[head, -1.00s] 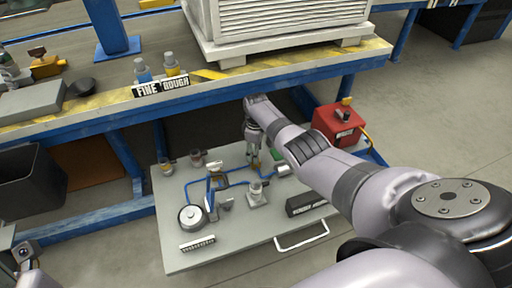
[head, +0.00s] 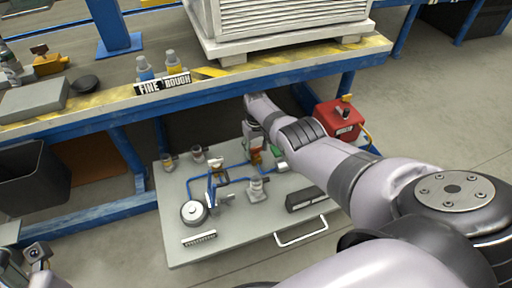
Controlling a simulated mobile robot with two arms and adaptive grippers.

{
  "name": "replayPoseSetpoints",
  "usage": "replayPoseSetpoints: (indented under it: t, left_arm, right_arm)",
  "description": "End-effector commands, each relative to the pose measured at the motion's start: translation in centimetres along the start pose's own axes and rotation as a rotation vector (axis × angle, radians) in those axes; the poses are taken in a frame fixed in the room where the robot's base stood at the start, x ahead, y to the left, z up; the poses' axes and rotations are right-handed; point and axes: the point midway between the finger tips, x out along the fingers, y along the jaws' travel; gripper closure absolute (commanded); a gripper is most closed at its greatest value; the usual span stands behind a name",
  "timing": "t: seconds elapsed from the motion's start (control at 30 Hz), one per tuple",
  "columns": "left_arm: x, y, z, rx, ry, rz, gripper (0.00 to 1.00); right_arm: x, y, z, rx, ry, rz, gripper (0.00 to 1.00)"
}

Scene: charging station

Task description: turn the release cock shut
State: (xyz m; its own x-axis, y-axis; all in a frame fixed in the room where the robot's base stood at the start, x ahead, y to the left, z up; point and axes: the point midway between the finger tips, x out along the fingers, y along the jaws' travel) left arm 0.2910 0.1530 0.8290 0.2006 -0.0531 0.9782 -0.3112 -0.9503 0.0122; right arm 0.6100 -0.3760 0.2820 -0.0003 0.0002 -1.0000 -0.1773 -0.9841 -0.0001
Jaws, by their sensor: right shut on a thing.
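The grey panel (head: 178,240) carries blue tubing and several small fittings. A small orange-brown part (head: 256,157), which looks like the handle of the release cock, sits near the panel's back edge. My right gripper (head: 254,150) reaches down there from above and is shut on it. The gripper and arm hide much of the cock, so I cannot tell its exact angle. My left gripper (head: 28,262) shows only partly at the lower left corner, far from the panel, and its jaws are unclear.
A round white-topped gauge (head: 193,212) and a clear-topped fitting (head: 257,189) stand on the panel. A black block (head: 305,199) lies at its right, and a handle (head: 301,232) is at its front. A red box (head: 339,121) stands behind right. The workbench edge (head: 100,118) overhangs behind.

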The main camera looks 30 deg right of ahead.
Motion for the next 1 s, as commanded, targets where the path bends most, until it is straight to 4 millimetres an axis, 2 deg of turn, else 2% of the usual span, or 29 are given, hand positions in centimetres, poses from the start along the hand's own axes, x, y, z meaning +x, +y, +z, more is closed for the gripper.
replayPoseSetpoints:
  t: [0.3, 0.7, 0.73, 1.0]
  left_arm:
    - [0.15, 0.0, -0.04, 0.0, 0.003, 0.001, 0.6]
    - [0.2, -0.01, -0.08, 0.001, 0.006, 0.002, 0.6]
    - [0.2, -0.01, -0.08, 0.001, 0.006, 0.002, 0.6]
    - [0.21, -0.02, -0.1, 0.001, 0.006, 0.002, 0.6]
  right_arm:
    - [0.02, -0.07, 0.02, 0.07, -0.001, 0.0, 0.8]
    - [0.02, -0.07, 0.01, 0.076, 0.0, -0.001, 0.8]
    - [0.01, -0.06, 0.0, 0.076, 0.0, -0.001, 0.51]
    - [0.01, -0.05, 0.0, 0.074, 0.0, 0.0, 0.33]
